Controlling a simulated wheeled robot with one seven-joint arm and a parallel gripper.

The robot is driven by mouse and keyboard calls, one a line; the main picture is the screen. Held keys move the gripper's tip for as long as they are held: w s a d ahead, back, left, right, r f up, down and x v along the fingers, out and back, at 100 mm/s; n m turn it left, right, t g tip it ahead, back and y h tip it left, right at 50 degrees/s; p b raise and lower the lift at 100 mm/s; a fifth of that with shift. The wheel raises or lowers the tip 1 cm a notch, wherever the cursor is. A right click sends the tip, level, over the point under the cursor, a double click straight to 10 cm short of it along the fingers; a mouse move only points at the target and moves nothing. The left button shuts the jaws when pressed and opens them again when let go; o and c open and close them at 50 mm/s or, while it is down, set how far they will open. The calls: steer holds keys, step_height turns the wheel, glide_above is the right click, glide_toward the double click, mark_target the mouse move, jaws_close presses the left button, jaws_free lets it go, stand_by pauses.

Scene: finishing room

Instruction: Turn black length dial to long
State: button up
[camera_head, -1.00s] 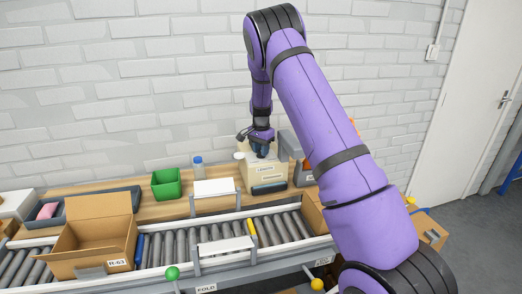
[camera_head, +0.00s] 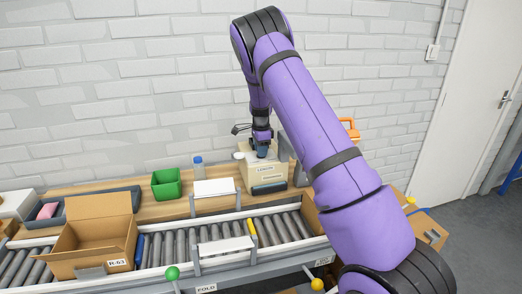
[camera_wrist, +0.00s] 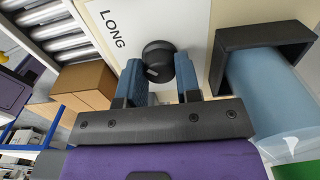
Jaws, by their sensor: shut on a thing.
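The black length dial (camera_wrist: 158,60) sits on the pale top plate (camera_wrist: 195,18) of a cream machine (camera_head: 262,175). In the wrist view the word LONG (camera_wrist: 112,29) is printed on the plate to the left of the dial. My gripper (camera_wrist: 158,72) is shut on the dial, with one blue finger on each side of it. In the head view my gripper (camera_head: 262,149) is at the top of the machine, and the dial is hidden there. The machine's front carries a label that seems to read LENGTH (camera_head: 265,169).
A black holder (camera_wrist: 262,50) with a blue cylinder (camera_wrist: 265,90) is close to my gripper's right in the wrist view. A roller conveyor (camera_head: 180,247) with an open cardboard box (camera_head: 88,265) runs in front. A green bin (camera_head: 166,183) and a bottle (camera_head: 198,170) stand on the bench.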

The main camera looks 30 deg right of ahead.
stand_by(0.4)
steer(key=o, duration=0.9)
steer(key=shift+r, duration=0.1)
step_height(320, 180, up, 11)
steer(key=shift+f, duration=0.15)
